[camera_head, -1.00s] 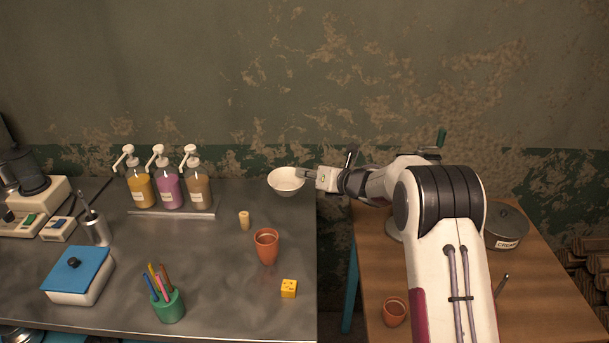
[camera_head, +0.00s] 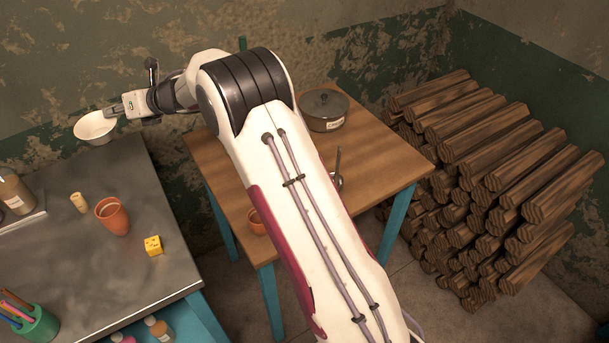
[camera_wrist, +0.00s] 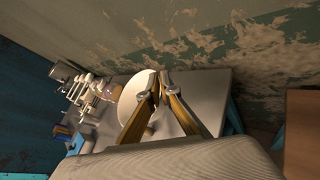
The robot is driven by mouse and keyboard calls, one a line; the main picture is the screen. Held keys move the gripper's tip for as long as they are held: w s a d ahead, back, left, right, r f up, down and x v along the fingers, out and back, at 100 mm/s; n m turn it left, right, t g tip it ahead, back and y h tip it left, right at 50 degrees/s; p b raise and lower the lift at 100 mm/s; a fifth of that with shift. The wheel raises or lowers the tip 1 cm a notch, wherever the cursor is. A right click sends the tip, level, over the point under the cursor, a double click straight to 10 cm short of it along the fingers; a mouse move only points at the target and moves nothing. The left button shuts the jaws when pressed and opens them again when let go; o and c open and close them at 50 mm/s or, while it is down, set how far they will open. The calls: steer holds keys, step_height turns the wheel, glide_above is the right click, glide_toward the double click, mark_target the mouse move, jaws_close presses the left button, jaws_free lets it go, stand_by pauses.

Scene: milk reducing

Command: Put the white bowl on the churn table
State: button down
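The white bowl (camera_head: 95,127) is at the far right corner of the grey metal table (camera_head: 130,260). My gripper (camera_head: 114,110) reaches it from the right, with its fingers at the bowl's rim. In the wrist view the fingers (camera_wrist: 157,84) are closed together across the edge of the white bowl (camera_wrist: 130,97). The bowl looks held slightly above the tabletop, but its exact height is unclear. The wooden table (camera_head: 375,165) with blue legs stands to the right, apart from the metal one. My arm hides part of it.
A lidded grey pot (camera_head: 325,112) with a label and a small orange cup (camera_head: 257,222) stand on the wooden table. Stacked logs (camera_head: 500,180) lie at right.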

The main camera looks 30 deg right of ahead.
step_height(320, 180, up, 13)
steer(key=s+d+m+t+h, duration=0.1)
steer(key=s+d+m+h, duration=0.15)
steer(key=d, duration=1.45)
steer(key=s+d+m+t+h, duration=0.1)
steer(key=s+d, duration=0.2)
steer(key=d, duration=1.4)
steer(key=s+d+m+h, duration=0.2)
steer(key=s+d, duration=0.8)
steer(key=d, duration=0.4)
steer(key=s+d+m+h, duration=0.2)
steer(key=s+d, duration=0.9)
steer(key=d, duration=0.3)
step_height(320, 180, down, 23)
steer(key=shift+w+t, duration=0.3)
steer(key=shift+w, duration=0.1)
steer(key=shift+a+f+n, duration=0.1)
steer(key=shift+f+n, duration=0.05)
steer(key=shift+n, duration=0.1)
steer(key=shift+f, duration=3.05)
